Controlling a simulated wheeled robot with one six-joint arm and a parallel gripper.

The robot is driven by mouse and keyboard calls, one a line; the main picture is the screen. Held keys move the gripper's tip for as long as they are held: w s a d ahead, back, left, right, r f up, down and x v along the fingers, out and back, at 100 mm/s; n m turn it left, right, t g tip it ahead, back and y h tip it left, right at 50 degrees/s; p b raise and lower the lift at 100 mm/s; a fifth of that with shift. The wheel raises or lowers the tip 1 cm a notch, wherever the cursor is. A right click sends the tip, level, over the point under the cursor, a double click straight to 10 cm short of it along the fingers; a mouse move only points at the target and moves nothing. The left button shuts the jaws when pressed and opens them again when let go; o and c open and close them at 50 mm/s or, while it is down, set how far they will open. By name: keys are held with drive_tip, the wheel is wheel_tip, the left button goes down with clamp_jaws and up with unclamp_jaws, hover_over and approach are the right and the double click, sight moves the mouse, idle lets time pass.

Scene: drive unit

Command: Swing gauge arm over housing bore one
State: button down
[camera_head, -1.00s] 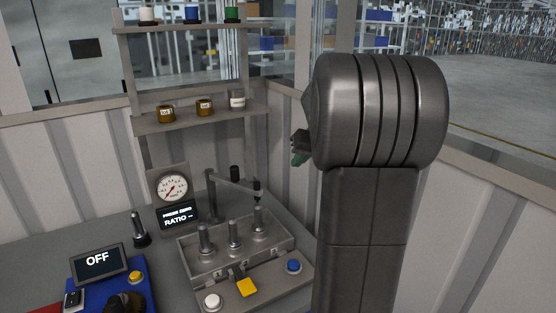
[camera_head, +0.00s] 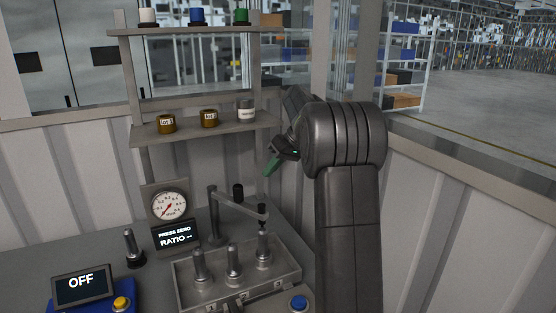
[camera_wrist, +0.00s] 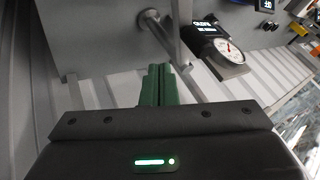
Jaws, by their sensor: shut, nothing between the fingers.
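The gauge arm (camera_head: 240,204) reaches right from its post (camera_head: 213,216) in the head view. Its probe end (camera_head: 262,214) hangs over the rightmost of three metal pieces standing in the housing tray (camera_head: 190,300). The leftmost piece (camera_head: 198,265) stands by the mark that looks like 1, with no arm over it. My gripper (camera_head: 269,170) is above and to the right of the gauge arm, apart from it, with green fingers pointing down-left. The wrist view shows the green fingers (camera_wrist: 159,85) together and empty.
The dial gauge (camera_head: 169,206) stands above a display (camera_head: 176,236) reading PRESS ZERO, RATIO. A shelf (camera_head: 190,130) with jars is behind. A dark upright tool (camera_head: 132,248) and an OFF screen (camera_head: 82,285) are at left. A blue button (camera_head: 299,303) is at front right.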

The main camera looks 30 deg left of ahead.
sight(242, 192)
drive_tip(key=s+a+f+p, duration=0.1)
drive_tip(key=s+a+f, duration=0.2)
drive_tip(key=s+a, duration=0.1)
drive_tip(key=shift+s, duration=0.25)
idle(0.3)
drive_tip(key=shift+s+f+m+t+b, duration=0.15)
drive_tip(key=shift+s+m+t+b, duration=0.45)
drive_tip(key=shift+s+m+b, duration=0.6)
drive_tip(key=s+a+m+t, duration=0.3)
drive_tip(key=s+a+m, duration=0.1)
drive_tip(key=s, duration=0.6)
drive_tip(key=shift+a+m, duration=0.4)
drive_tip(key=shift+a, duration=0.15)
